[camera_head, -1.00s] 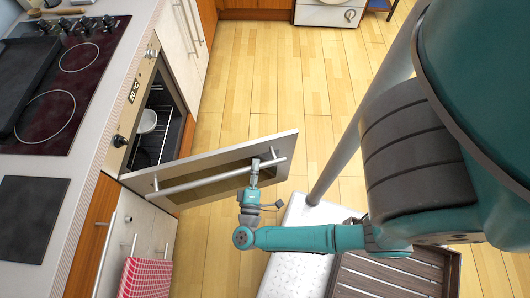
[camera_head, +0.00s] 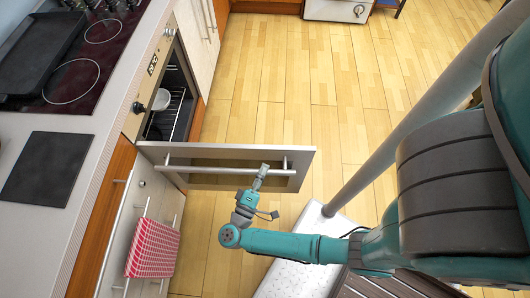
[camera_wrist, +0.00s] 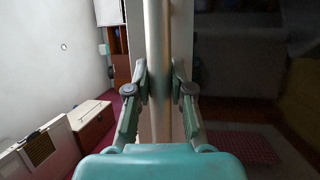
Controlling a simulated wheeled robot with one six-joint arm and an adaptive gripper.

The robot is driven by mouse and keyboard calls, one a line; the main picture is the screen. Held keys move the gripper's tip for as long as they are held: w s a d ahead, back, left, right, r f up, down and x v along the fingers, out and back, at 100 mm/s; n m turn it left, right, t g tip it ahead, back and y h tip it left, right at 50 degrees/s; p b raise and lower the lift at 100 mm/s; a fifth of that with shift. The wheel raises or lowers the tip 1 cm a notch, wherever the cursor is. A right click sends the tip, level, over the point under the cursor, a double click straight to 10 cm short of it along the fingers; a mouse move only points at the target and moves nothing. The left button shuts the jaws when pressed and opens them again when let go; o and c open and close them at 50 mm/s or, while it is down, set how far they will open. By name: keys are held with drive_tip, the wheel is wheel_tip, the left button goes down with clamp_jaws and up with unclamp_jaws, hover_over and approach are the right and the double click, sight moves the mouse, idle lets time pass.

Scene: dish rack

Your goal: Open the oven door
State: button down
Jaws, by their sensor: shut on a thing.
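The oven door (camera_head: 225,153) stands wide open, swung out sideways from the oven (camera_head: 160,85) on the left. Its metal handle bar (camera_head: 205,170) runs along the face toward my arm. My gripper (camera_head: 263,169) is shut on the handle near the door's free end. In the wrist view the handle (camera_wrist: 156,45) runs upright between the fingers of my gripper (camera_wrist: 159,80). The oven's inside shows, with a wire rack (camera_head: 172,108) and a white bowl (camera_head: 161,99).
A counter with a black cooktop (camera_head: 85,75) is at the left. A red checked towel (camera_head: 153,248) hangs below it. A white mat (camera_head: 310,275) and a brown slatted thing (camera_head: 375,286) lie on the floor near my arm. Wooden floor (camera_head: 300,75) beyond the door is clear.

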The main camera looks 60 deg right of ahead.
drive_tip(key=shift+w+a, duration=0.1)
drive_tip(key=c, duration=1)
unclamp_jaws()
